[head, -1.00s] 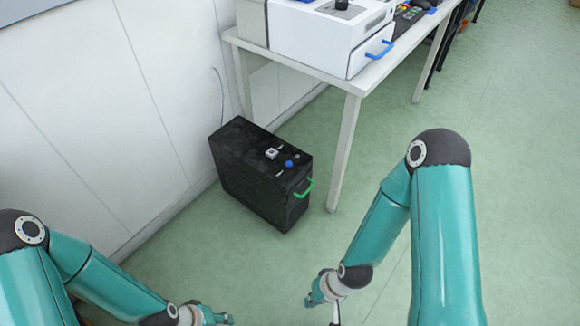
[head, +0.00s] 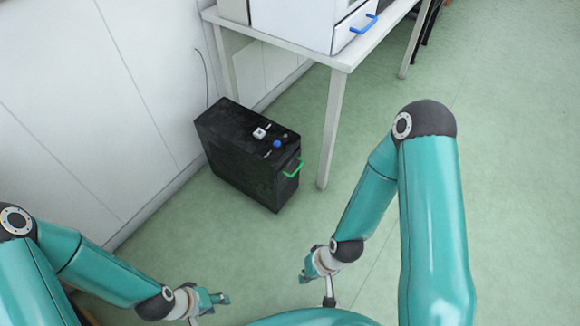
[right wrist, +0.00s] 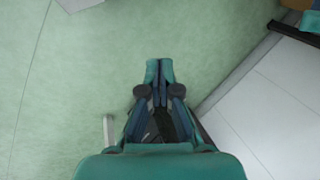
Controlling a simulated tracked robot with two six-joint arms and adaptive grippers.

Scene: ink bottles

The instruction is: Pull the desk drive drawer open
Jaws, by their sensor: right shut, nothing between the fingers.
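A white unit (head: 300,22) stands on the desk (head: 335,62). Its front is a drawer (head: 350,29) with a blue handle (head: 364,23), and I see no gap that shows it open. On the floor, a black case (head: 240,160) has a green handle (head: 294,168) on its front. My right gripper (head: 305,277) is over the floor in front of the case, apart from both handles. In the right wrist view its fingers (right wrist: 160,68) are together and empty. My left gripper (head: 222,299) is low at the left, touching neither handle; its fingers are too small to judge.
The desk leg (head: 332,130) stands just right of the black case. A white wall (head: 110,110) runs along the left. The green floor (head: 510,130) is clear on the right and in front of the case.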

